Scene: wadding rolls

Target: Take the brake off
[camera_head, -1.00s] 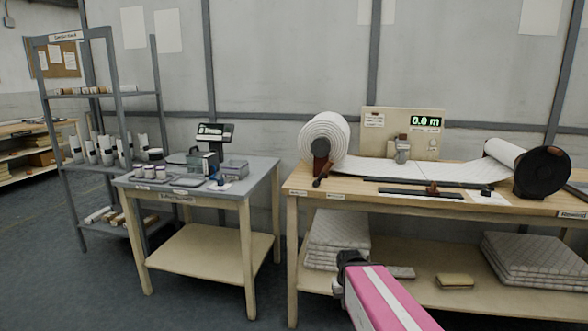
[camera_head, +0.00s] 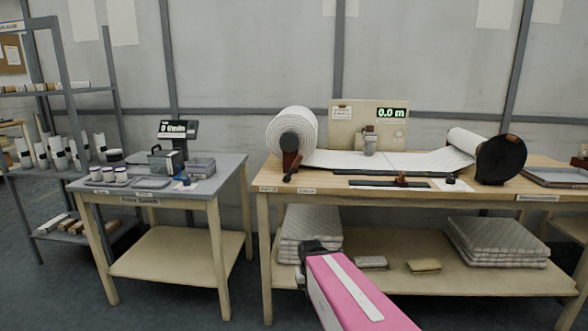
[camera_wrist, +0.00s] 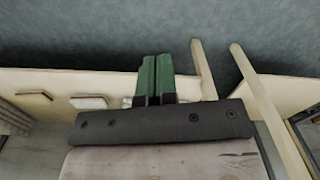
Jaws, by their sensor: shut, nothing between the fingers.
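A white wadding roll (camera_head: 297,128) sits on a stand at the left of the wooden bench. A brown lever-like part (camera_head: 291,164) is at its near face; I cannot tell whether this is the brake. A flat white strip (camera_head: 390,160) runs from it across the bench to a second roll (camera_head: 462,143) with a black end disc (camera_head: 501,160) at the right. My gripper (camera_wrist: 157,75) shows in the wrist view as two green fingers side by side, shut and empty. My pink arm (camera_head: 355,295) is in front of the bench, apart from the rolls.
The bench (camera_head: 370,198) carries a panel (camera_head: 345,118) with a "0.0 m" display (camera_head: 391,114) and a dark bar (camera_head: 385,184). Quilted stacks lie on its lower shelf (camera_head: 395,282). A grey table (camera_head: 215,187) with small items stands left, with a gap between.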

